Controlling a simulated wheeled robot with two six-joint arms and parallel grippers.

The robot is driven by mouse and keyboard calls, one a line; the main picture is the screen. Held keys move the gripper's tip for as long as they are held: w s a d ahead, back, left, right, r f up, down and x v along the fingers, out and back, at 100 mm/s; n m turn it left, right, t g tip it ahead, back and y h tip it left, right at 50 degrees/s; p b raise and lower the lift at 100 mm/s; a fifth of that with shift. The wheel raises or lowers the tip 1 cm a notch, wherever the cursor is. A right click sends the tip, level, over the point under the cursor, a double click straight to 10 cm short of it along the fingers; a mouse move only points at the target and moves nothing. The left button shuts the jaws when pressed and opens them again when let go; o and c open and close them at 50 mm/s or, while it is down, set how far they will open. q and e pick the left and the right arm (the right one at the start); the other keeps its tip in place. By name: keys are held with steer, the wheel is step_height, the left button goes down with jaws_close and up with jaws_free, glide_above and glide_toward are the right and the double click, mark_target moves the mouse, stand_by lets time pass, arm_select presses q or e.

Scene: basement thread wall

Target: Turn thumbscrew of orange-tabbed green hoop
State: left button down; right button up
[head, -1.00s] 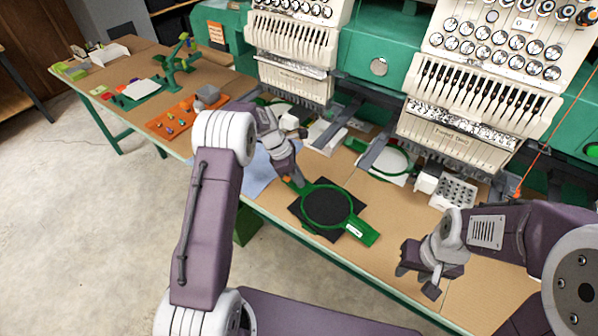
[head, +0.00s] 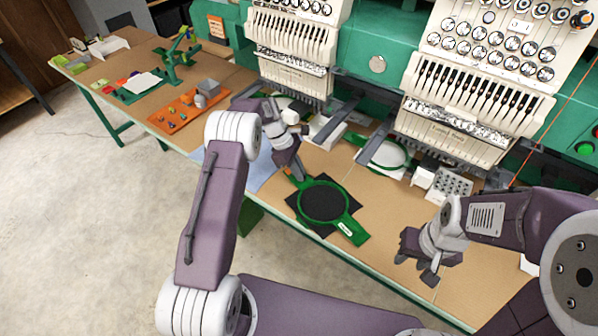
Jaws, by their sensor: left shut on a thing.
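The green hoop (head: 346,190) lies on a black square of fabric (head: 334,225) on the table, with its green labelled arm (head: 352,231) pointing to the lower right. A small orange tab (head: 289,175) shows at its upper-left end. My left gripper (head: 297,174) points down at that end and is shut on the thumbscrew there; its fingers hide the screw itself. My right gripper (head: 418,266) hangs empty to the right of the hoop over the table's front part, its fingers apart.
A second green hoop (head: 407,160) with white fabric sits under the right embroidery head (head: 465,118). The left head (head: 290,75) stands behind my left gripper. A blue cloth (head: 262,172) and an orange tray (head: 176,121) lie to the left. Bare table (head: 385,205) is free right of the hoop.

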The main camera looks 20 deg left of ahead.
stand_by(0.6)
arm_select(q)
steer(key=c, duration=1.5)
jaws_free()
